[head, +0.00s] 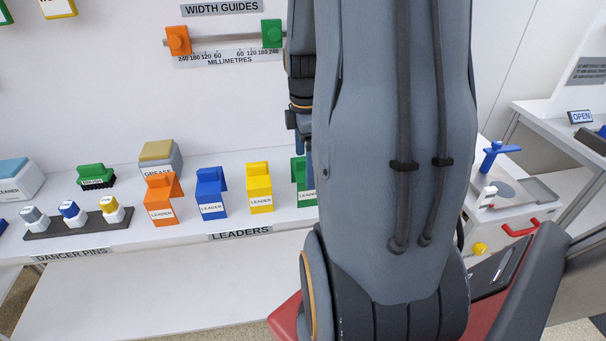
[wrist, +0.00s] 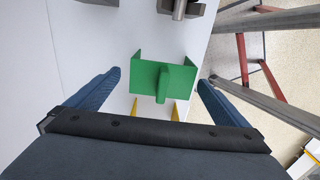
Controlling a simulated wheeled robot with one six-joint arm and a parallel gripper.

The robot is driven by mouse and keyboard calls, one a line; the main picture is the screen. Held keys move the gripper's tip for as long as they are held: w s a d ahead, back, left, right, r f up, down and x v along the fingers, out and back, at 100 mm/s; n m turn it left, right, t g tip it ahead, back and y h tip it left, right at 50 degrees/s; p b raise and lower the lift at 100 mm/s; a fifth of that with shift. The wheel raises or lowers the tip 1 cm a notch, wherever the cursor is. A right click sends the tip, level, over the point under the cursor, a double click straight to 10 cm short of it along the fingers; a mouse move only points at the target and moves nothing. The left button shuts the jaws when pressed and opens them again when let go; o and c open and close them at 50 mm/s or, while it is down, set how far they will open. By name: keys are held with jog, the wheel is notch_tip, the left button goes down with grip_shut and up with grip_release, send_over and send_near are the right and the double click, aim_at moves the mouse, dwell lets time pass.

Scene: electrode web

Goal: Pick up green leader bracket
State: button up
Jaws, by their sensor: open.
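The green leader bracket (head: 300,178) stands at the right end of the leader row on the white shelf, partly hidden behind my arm in the head view. In the wrist view the green bracket (wrist: 161,80) lies between and just beyond the fingertips, seen from above with its raised tab towards me. My gripper (wrist: 159,84) is open, with a blue finger on each side of the bracket and a gap on both sides. In the head view my gripper is mostly hidden behind the arm.
A yellow leader bracket (head: 259,188) stands close to the left of the green one, then a blue (head: 211,194) and an orange one (head: 161,199). The wrist view shows grey metal parts (wrist: 181,8) beyond the bracket and the shelf edge to its right.

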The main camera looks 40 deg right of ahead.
aim_at(306, 198)
jog(key=shift+s+d+f+p, duration=0.15)
jog(key=shift+f+p, duration=0.2)
jog(key=shift+f, duration=1.3)
jog(key=shift+s+f+p, duration=0.15)
jog(key=shift+f+p, duration=0.15)
jog(key=shift+f, duration=1.35)
jog(key=c, duration=1.1)
